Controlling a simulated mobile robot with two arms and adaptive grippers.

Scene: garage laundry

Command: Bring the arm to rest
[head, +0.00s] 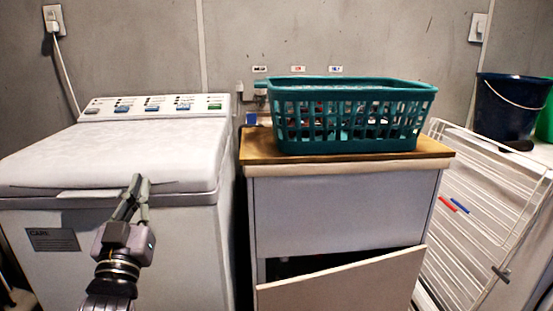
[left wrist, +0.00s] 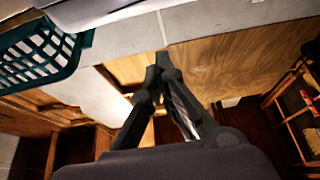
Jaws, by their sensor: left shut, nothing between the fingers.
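My left gripper (head: 138,185) is in front of the white washing machine (head: 110,160), near the front edge of its closed lid. Its fingers point up and are shut with nothing between them. In the left wrist view the same gripper (left wrist: 162,62) shows with its fingertips together. I cannot tell from the head view whether the fingertips touch the machine. My right gripper is in neither view.
A teal basket (head: 350,143) stands on the wooden top of a cabinet (head: 340,205) whose lower front panel (head: 345,280) hangs tilted. A white drying rack (head: 480,220) leans at the right, below a dark bucket (head: 510,105). The basket also shows in the left wrist view (left wrist: 40,55).

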